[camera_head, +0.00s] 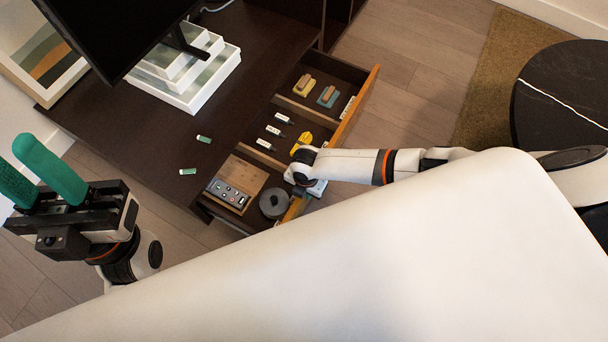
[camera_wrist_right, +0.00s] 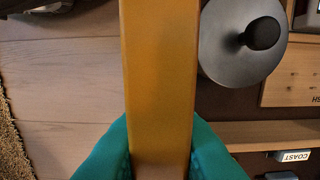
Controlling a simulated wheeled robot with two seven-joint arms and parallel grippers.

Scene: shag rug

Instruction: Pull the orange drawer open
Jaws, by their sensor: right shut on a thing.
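The orange drawer (camera_head: 354,108) stands pulled out from the dark cabinet (camera_head: 262,62), with its inside showing. Its orange front board also runs down the middle of the right wrist view (camera_wrist_right: 160,60). My right gripper (camera_wrist_right: 160,128) is shut on the top edge of this board, with one teal finger on each side. In the head view the right wrist hides those fingers near the drawer's near end. My left gripper (camera_head: 14,158) is at the far left, away from the drawer, with its two teal fingers apart and empty.
The drawer holds a grey round lidded pot (camera_head: 273,203), a wooden box (camera_head: 238,180), a yellow item (camera_head: 301,141), small labelled pieces and two brushes or blocks. White trays (camera_head: 192,80) and a black screen (camera_head: 115,28) stand on the cabinet. A round black table (camera_head: 562,95) is at right.

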